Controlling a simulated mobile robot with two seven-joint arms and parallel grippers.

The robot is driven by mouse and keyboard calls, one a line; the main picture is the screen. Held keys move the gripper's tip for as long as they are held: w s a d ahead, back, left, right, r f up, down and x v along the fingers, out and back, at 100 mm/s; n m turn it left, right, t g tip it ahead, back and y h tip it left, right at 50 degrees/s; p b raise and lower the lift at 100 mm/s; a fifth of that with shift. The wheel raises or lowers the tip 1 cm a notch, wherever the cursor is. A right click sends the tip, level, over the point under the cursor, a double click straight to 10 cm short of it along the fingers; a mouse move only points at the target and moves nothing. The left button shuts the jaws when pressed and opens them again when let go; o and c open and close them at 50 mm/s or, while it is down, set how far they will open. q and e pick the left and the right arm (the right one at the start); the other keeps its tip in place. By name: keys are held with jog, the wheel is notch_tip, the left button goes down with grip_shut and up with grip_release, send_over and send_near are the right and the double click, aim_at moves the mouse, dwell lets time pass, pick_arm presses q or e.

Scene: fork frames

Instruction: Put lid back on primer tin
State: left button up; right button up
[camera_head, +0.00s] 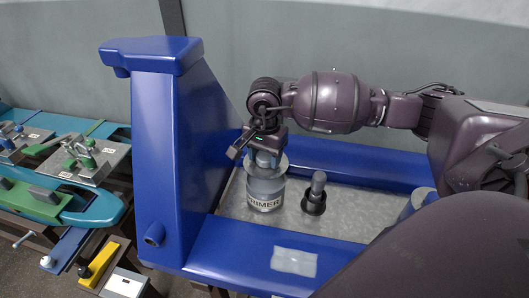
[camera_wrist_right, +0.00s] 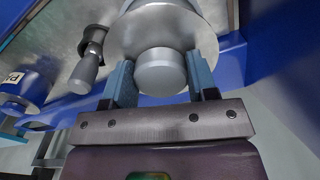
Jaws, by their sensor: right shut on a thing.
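The primer tin (camera_head: 264,203) is a grey cylinder with a white PRIMER label, standing upright in the blue-rimmed tray. The lid (camera_head: 281,163) is a wide, pale grey disc over the tin's top; I cannot tell whether it touches the rim. My right gripper (camera_head: 263,151) comes down from above and is shut on the lid's round knob. In the right wrist view, both fingers of this gripper (camera_wrist_right: 158,80) flank the knob (camera_wrist_right: 161,72), with the lid's disc (camera_wrist_right: 140,38) just beyond. The tin is mostly hidden there behind the lid. My left gripper is not in view.
A dark-based item with a grey handle (camera_head: 317,188) stands right of the tin. A blue-grey cylinder (camera_head: 414,203) is farther right. A tall blue upright (camera_head: 160,150) rises to the left. A pale patch (camera_head: 294,262) lies on the front rim (camera_head: 235,246). Bare tray floor (camera_head: 358,212) shows between the items.

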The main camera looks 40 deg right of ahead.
jog(key=shift+f+b, duration=0.65)
jog(key=shift+f, duration=1.25)
jog(key=shift+f+b, duration=0.4)
jog(key=shift+f, duration=0.3)
jog(key=shift+f, duration=0.1)
dwell(0.5)
jog(key=shift+b, duration=0.35)
dwell(0.6)
